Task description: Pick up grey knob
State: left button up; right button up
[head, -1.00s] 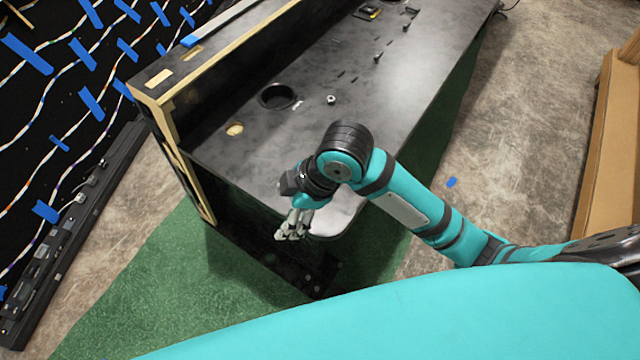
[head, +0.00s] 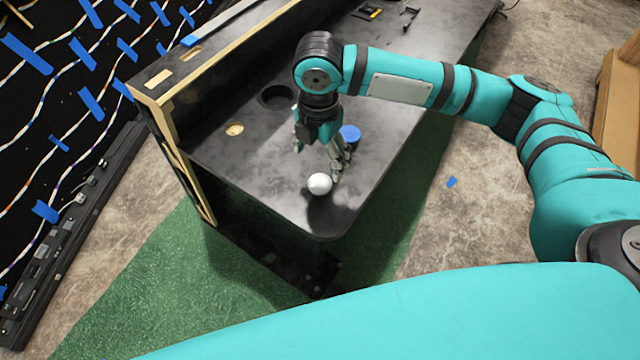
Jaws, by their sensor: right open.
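A pale grey, nearly white round knob (head: 319,184) sits on the black console top (head: 350,196) near its front corner. My right gripper (head: 320,162) points down over the console just behind the knob. Its fingers are spread, with one finger to the left and the other close to the right side of the knob. The gap between finger and knob is too small to judge, and nothing shows held. My left gripper is not in view.
A blue cylinder (head: 351,134) stands right behind the gripper. A round hole (head: 276,97) and a wood-edged upright panel (head: 172,112) lie to the left. Small tools (head: 368,12) lie at the far end. The console's front edge is close to the knob.

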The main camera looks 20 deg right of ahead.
send_over(320, 183)
notch_tip(320, 183, down, 6)
jog(key=shift+s+a+r, duration=0.1)
notch_tip(320, 183, down, 5)
jog(key=shift+f, duration=0.1)
jog(key=c, duration=1.2)
jog(key=shift+c, duration=0.3)
